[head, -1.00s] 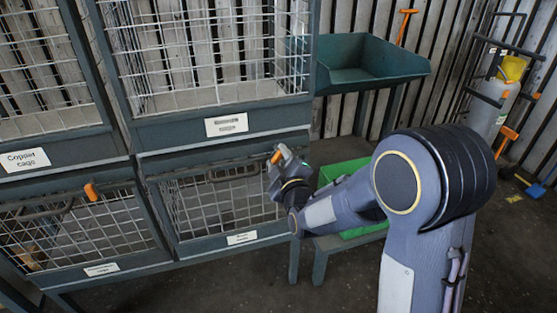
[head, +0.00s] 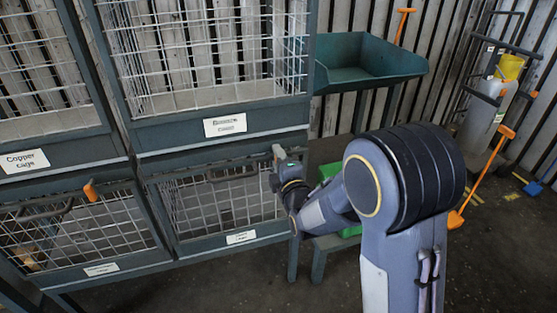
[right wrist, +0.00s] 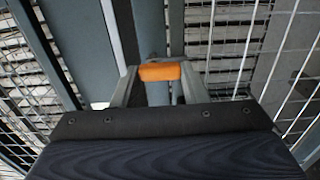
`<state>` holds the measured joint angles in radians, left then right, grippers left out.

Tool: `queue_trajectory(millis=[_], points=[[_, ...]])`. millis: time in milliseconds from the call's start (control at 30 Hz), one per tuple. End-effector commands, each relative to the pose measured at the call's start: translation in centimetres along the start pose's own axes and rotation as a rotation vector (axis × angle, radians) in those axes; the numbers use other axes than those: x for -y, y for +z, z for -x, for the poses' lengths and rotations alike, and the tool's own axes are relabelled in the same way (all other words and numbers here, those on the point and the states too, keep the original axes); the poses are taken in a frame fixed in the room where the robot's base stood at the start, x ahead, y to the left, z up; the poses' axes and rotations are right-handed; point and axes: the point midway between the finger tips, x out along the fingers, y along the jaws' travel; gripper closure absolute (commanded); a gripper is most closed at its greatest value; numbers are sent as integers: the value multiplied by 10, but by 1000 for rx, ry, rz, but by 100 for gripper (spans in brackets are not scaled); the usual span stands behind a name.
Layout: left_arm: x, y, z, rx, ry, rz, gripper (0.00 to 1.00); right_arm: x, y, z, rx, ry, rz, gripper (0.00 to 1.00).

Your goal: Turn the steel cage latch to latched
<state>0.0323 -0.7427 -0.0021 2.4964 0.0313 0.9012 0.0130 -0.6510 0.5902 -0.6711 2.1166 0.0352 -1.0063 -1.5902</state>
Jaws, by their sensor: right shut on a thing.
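The latch with an orange handle (right wrist: 160,72) is between the two fingers of my right gripper (right wrist: 150,88) in the right wrist view. The gripper is shut on it. In the head view my right gripper (head: 280,158) is at the upper right corner of the lower middle wire cage (head: 222,200), and it mostly hides the latch there. The small label (head: 241,237) on that cage is too small to read for sure. My left gripper is not in view.
A neighbouring lower left cage (head: 85,235) has its own orange latch handle (head: 90,190). Larger cages stand above, one labelled Copper cage (head: 24,161). A green tray bench (head: 365,62) stands right. A gas cylinder cart (head: 484,115) and orange-handled tool (head: 482,178) stand far right.

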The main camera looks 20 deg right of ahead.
Motion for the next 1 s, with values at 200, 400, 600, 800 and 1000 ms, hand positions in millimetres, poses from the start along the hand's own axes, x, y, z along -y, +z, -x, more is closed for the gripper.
queue_trajectory(millis=[200,400,600,800,1000], points=[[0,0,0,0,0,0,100,1,0,0,-2,-2,14,83],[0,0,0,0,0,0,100,1,0,0,-2,-3,14,83],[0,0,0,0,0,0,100,1,0,0,-1,-3,13,40],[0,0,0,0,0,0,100,1,0,0,-1,-1,11,38],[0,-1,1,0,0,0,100,0,0,8,0,-1,10,38]])
